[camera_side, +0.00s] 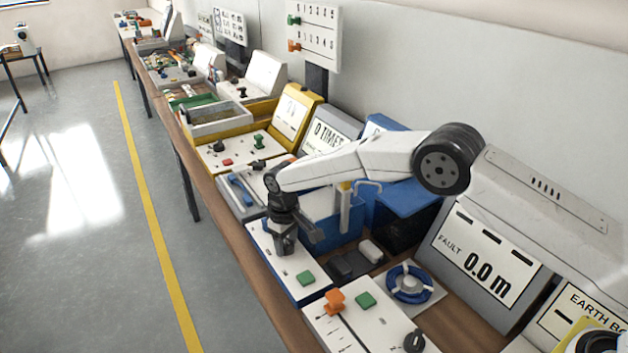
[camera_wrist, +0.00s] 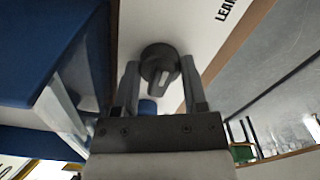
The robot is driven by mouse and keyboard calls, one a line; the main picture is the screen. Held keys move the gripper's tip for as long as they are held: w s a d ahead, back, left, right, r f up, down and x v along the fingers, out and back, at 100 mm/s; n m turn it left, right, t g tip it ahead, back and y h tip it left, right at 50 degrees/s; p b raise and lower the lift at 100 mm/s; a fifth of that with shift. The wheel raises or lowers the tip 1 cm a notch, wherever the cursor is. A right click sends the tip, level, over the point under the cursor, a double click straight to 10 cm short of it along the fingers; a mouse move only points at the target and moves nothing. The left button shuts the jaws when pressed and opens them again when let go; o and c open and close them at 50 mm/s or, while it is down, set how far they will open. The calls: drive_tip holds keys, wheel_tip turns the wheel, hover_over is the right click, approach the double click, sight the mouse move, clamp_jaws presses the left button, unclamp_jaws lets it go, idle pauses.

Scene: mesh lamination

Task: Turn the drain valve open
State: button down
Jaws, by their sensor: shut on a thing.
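The drain valve shows in the wrist view as a dark grey round knob (camera_wrist: 160,62) with a lighter raised bar, on a white panel (camera_wrist: 205,22). My gripper (camera_wrist: 160,78) has one finger on each side of the knob and is shut on it. In the side view my gripper (camera_side: 285,248) points down onto the white-topped panel (camera_side: 262,240) with blue sides. It hides the knob there. The position that the valve's bar points to cannot be read against any marks.
A blue tank (camera_side: 322,220) stands close behind the gripper; its blue wall (camera_wrist: 45,40) fills the wrist view's left. A green button (camera_side: 306,278) sits on the same panel. An orange switch (camera_side: 335,301) and a blue ring (camera_side: 391,292) are nearby. The floor side is open.

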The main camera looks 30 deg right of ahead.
sight(286, 240)
drive_tip(key=shift+c, duration=0.7)
unclamp_jaws()
drive_tip(key=shift+r, duration=3.95)
